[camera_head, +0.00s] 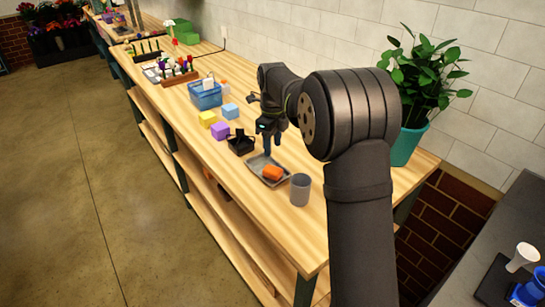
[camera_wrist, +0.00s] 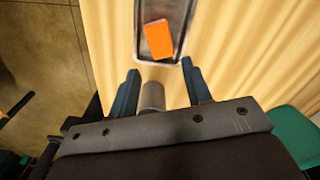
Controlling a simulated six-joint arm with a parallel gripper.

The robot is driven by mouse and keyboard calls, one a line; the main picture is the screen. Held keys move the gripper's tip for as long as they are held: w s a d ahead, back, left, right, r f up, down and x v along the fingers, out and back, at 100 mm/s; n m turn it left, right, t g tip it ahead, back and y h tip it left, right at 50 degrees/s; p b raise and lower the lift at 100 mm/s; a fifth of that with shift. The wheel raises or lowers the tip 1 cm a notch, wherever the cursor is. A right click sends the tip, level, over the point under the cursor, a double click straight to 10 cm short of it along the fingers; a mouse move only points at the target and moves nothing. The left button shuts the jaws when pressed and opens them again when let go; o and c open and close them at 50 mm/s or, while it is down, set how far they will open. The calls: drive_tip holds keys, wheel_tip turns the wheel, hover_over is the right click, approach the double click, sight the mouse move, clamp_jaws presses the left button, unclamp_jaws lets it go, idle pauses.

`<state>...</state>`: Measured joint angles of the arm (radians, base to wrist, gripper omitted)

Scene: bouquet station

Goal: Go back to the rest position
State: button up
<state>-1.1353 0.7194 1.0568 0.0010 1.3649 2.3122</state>
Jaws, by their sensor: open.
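My gripper (camera_head: 270,143) hangs over the wooden bench, its fingers pointing down, just behind a shallow grey tray in the head view. In the wrist view my gripper (camera_wrist: 160,85) has its two blue-grey fingers spread apart with nothing held between them. The tray (camera_head: 258,163) holds an orange block (camera_head: 272,173). The orange block (camera_wrist: 158,39) also shows in the wrist view, inside the tray (camera_wrist: 184,12), beyond the fingertips. A grey cup (camera_head: 300,190) stands beside the tray. In the wrist view the cup (camera_wrist: 152,96) is partly hidden by the gripper.
A black holder (camera_head: 241,145), a purple block (camera_head: 220,131), a yellow block (camera_head: 207,119) and a light blue block (camera_head: 230,111) stand left of the gripper. A blue basket (camera_head: 206,97) is farther back. A potted plant (camera_head: 408,145) stands right of my arm. The bench front is bare.

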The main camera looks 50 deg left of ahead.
wheel_tip(320, 180, up, 2)
drive_tip(key=shift+r, duration=0.1)
idle(0.4)
drive_tip(key=shift+f, duration=4.25)
